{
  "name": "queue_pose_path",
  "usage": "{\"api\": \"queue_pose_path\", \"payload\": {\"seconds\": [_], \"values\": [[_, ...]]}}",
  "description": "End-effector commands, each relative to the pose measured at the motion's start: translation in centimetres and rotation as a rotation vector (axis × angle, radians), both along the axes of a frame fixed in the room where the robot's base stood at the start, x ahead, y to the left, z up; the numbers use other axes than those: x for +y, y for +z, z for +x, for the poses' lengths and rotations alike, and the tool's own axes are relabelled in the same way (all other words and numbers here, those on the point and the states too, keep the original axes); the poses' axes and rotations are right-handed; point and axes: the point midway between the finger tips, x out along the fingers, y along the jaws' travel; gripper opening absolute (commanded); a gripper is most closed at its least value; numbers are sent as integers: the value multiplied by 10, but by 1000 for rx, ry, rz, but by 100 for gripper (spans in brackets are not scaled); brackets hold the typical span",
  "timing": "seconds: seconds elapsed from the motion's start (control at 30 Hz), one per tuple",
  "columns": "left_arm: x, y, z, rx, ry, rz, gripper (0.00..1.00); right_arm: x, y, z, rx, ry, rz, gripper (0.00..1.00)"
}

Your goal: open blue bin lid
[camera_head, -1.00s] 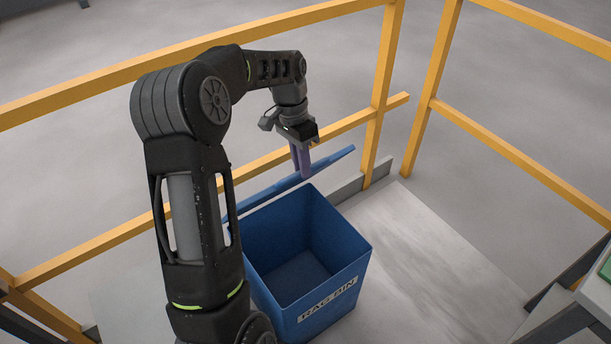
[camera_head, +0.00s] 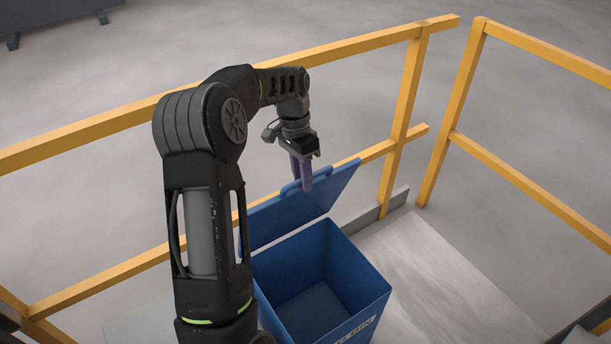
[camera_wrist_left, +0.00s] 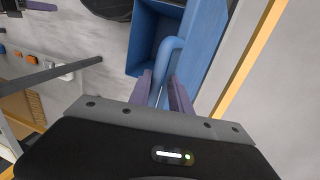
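The blue bin (camera_head: 359,277) stands on the pale slab with its inside exposed and looking empty. Its blue lid (camera_head: 300,215) is raised at the back rim and leans away, with its inner face toward the head camera. A loop handle (camera_wrist_left: 170,52) sits at the lid's free edge. My left gripper (camera_head: 302,184) is at that handle, pointing down. In the left wrist view its two purple fingers (camera_wrist_left: 162,88) stand apart on either side of the handle. Any contact between fingers and handle is unclear. My right gripper is not in view.
A yellow railing (camera_head: 404,110) runs behind the bin and lid, with another section (camera_head: 530,190) to the right. The pale slab (camera_head: 440,270) right of the bin is clear. A low grey kerb (camera_head: 383,210) edges the slab behind it.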

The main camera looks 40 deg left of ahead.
Motion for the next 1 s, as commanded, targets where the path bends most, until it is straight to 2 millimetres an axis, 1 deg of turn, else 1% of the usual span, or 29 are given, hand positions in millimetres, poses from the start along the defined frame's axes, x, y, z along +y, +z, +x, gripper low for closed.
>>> {"api": "queue_pose_path", "payload": {"seconds": [0.03,0.13,0.17,0.43,0.53,0.67,0.83,0.9,1.0], "values": [[0,0,0,-1,-1,1,27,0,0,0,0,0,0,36],[-1,1,1,-3,-1,0,35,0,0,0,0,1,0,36],[-1,2,2,-5,-2,0,36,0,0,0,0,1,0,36],[-2,5,3,-8,-3,-1,36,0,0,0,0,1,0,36],[-1,10,4,-10,-3,-1,36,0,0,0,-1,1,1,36],[2,26,5,-11,-3,0,36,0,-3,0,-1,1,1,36],[9,58,6,-10,-2,1,36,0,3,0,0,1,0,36],[10,71,6,-7,-2,-1,36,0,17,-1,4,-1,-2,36],[11,78,6,-6,-3,-2,36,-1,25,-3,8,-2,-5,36]]}}
